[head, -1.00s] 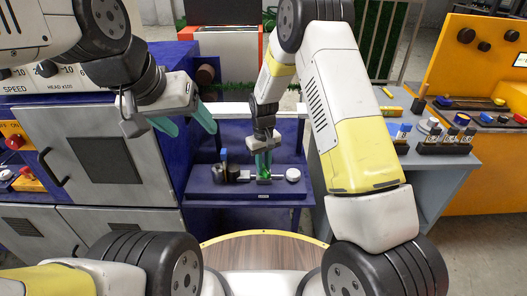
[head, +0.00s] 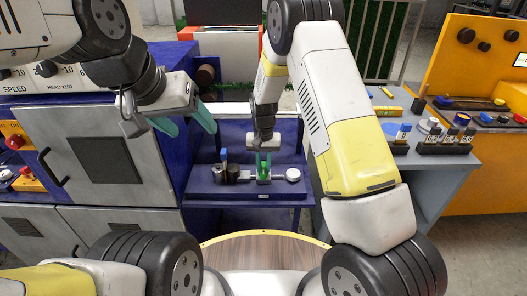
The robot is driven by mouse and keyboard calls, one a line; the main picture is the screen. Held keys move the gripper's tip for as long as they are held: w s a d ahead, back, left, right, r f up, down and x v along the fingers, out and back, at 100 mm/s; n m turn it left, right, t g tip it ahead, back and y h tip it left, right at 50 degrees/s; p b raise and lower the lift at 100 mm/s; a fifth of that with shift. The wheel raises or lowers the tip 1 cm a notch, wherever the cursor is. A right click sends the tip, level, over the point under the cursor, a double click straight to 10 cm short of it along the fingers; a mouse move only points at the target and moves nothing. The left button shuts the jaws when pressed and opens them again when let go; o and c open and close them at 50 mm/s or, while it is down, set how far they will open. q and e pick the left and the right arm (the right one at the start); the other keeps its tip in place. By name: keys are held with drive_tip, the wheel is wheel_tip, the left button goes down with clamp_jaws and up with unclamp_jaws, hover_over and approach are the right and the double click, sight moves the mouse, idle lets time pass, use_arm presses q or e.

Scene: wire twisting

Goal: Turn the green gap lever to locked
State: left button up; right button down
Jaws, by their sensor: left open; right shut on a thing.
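The green gap lever (head: 264,176) stands on a small fixture on the blue bench, in the middle of the head view. My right gripper (head: 264,160) comes down from above and is shut on the green lever. Its fingers cover part of the lever, so the lever's exact angle is hard to tell. My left gripper (head: 187,126) is open and empty, up and to the left of the fixture, with its teal fingers spread apart.
The fixture has a dark post with a blue top (head: 224,160) on its left and a round white knob (head: 293,174) on its right. The blue bench (head: 245,204) has bare room in front. A grey cabinet (head: 100,150) stands left, and a grey side table (head: 440,175) with small parts stands right.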

sight(264, 168)
idle(0.3)
drive_tip(key=c, duration=1.3)
unclamp_jaws()
drive_tip(key=shift+r, duration=3.95)
